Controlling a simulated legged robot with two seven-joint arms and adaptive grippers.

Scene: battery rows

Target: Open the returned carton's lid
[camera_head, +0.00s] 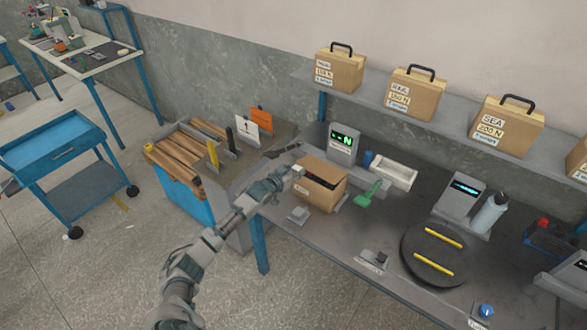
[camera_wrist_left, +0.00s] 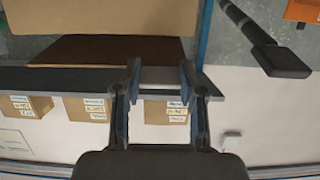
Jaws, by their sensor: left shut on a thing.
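The returned carton (camera_head: 316,194) is a brown cardboard box with a label, standing on the grey bench. Its lid (camera_head: 322,168) is tilted up, with a dark gap between it and the front wall. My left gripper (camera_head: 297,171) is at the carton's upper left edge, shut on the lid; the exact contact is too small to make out. In the left wrist view, the fingers (camera_wrist_left: 160,72) show in the middle, with brown cardboard (camera_wrist_left: 110,18) filling the upper left. My right gripper is not in view.
Behind the carton stand a grey display unit (camera_head: 343,143) and a white tray (camera_head: 394,171). A green tool (camera_head: 367,194) lies to its right. A crate of wooden slats (camera_head: 188,155) stands to the left. Handled cartons (camera_head: 413,93) line the shelf above.

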